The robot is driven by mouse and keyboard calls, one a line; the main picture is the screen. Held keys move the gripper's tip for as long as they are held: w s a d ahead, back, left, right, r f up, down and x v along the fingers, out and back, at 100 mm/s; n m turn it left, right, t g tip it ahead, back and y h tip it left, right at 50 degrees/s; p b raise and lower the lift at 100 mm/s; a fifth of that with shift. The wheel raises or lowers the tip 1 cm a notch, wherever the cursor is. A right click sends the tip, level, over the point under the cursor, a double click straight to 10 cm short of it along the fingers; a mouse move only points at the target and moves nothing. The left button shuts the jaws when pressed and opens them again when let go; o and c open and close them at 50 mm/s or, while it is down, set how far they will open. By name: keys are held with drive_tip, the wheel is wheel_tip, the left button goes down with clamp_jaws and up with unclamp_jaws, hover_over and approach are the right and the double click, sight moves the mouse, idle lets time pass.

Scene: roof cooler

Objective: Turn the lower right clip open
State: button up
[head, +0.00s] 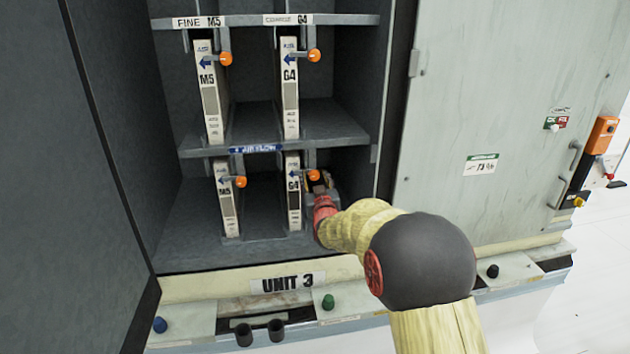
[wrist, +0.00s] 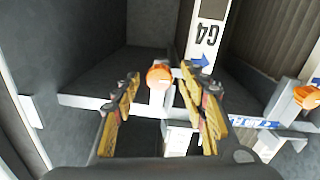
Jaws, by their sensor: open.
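The lower right clip has an orange knob (head: 313,175) at the top of the lower G4 filter (head: 293,200), just under the middle shelf. In the wrist view, which is upside down, the knob (wrist: 160,76) lies between my fingertips, with the G4 filter (wrist: 208,30) beside it. My gripper (head: 323,184) is open, its two yellow-padded fingers (wrist: 160,88) on either side of the knob. A gap shows on both sides there; I cannot tell whether either finger touches it. In the head view my gripper partly covers the space right of the filter.
The lower left clip (head: 240,182) is at the M5 filter (head: 227,205). The middle shelf (head: 300,132) runs close above my gripper, with the cabinet's right wall (head: 390,90) beside it. Two more clips are on the upper row.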

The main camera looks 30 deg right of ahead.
drive_tip(key=shift+c, duration=1.2)
clamp_jaws()
